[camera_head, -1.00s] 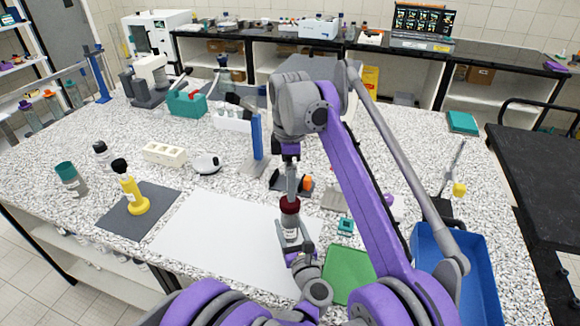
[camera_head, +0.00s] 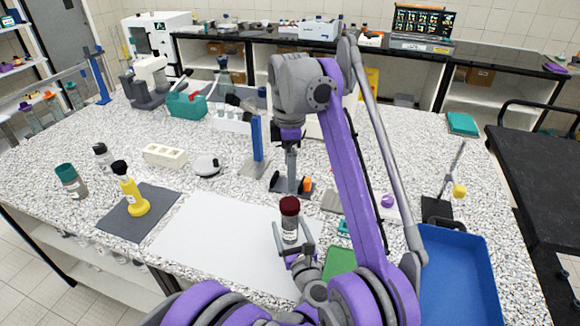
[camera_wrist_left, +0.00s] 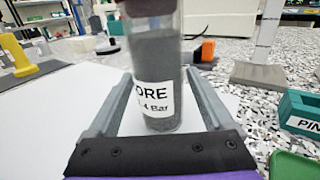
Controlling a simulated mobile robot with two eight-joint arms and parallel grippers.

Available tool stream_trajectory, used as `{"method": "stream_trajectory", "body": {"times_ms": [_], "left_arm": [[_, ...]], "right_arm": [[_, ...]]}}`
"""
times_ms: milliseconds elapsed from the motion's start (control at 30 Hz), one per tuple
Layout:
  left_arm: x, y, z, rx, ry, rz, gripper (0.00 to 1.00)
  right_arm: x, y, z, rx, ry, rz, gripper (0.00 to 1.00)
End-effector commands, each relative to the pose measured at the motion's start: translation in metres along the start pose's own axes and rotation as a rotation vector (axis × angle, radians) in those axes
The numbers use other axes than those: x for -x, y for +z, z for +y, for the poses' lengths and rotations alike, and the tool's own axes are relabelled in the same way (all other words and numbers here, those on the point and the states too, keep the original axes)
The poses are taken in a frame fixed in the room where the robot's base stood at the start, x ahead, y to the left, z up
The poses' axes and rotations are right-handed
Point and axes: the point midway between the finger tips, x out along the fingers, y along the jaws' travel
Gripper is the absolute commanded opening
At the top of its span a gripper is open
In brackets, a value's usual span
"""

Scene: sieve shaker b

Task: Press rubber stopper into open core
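The core (camera_head: 290,232) is a clear cylinder with grey filling and a white label. It stands upright on the white sheet, and its label shows in the left wrist view (camera_wrist_left: 153,98). The dark red stopper (camera_head: 290,206) sits on its top end; how deep it goes is hard to tell. The stopper's lower edge shows in the left wrist view (camera_wrist_left: 150,4). My left gripper (camera_head: 293,236) has its fingers apart on both sides of the core, with gaps visible. My right gripper (camera_head: 291,180) points down above and behind the stopper, apart from it; its fingers look narrow and blurred together.
A black stand with an orange block (camera_head: 307,184) is behind the core. A green mat (camera_head: 340,262) and blue tray (camera_head: 460,285) lie right. The white sheet (camera_head: 215,240) is mostly clear.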

Motion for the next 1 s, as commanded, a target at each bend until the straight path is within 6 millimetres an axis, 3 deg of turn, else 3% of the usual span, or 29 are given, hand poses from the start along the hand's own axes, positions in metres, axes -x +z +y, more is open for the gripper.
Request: {"method": "stream_trajectory", "body": {"times_ms": [333,467,800,1000], "left_arm": [[0.001,0.000,0.000,0.000,0.000,0.000,0.98],[0.010,-0.001,-0.001,0.000,-0.001,0.001,0.98],[0.076,-0.002,-0.001,0.000,-0.005,0.002,0.98],[0.102,-0.001,-0.001,0.001,-0.003,0.001,0.98]], "right_arm": [[0.000,0.000,0.000,0.000,0.000,0.000,1.00],[-0.005,0.000,-0.001,0.000,-0.003,0.000,1.00],[-0.028,0.000,-0.004,0.000,-0.014,0.001,1.00],[-0.035,0.000,-0.005,0.000,-0.017,0.001,1.00]]}}
